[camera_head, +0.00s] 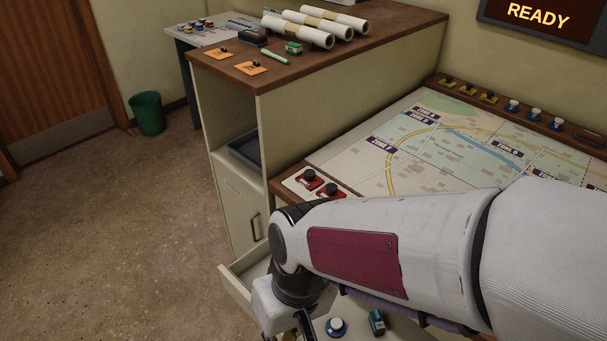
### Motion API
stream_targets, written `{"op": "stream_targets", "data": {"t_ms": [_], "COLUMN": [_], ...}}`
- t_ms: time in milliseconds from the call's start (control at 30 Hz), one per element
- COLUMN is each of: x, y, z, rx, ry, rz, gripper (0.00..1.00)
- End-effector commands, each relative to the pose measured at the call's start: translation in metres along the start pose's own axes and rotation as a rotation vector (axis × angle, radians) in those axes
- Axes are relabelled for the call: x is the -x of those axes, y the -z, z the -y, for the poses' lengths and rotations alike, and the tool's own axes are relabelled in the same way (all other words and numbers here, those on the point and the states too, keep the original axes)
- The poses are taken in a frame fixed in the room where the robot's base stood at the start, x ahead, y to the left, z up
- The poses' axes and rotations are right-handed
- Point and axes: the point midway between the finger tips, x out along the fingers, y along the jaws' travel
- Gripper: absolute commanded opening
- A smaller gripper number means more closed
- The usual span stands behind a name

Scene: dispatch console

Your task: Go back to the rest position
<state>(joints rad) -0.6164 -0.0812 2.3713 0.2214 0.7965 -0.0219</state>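My white arm with a dark red panel reaches in from the right edge and covers the front of the map table. My gripper (303,326) points down at the bottom edge of the picture. Only a small dark part of it shows, the fingertips are cut off, and I cannot tell whether it is open or holds anything. It is over or beside an open drawer (236,289). A blue and white round piece (336,326) and a small dark teal item (377,322) lie just right of it.
The map table (340,150) carries red pieces (308,177) at its near left, with yellow and blue pieces along the back. A taller cabinet (330,104) holds paper rolls (298,29) and orange cards (250,68). A green bin (147,113) stands on open floor at left.

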Motion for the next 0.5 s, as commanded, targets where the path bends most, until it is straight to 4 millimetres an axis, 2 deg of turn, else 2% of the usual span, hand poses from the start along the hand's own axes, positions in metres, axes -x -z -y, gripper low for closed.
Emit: {"op": "stream_targets", "data": {"t_ms": [200, 500], "x": [0.029, 0.064], "y": [-0.018, -0.042], "z": [-0.039, -0.084], "rx": [-0.047, -0.114], "ry": [-0.054, -0.131], "rz": [-0.047, -0.132], "gripper": [0.14, 0.14]}}
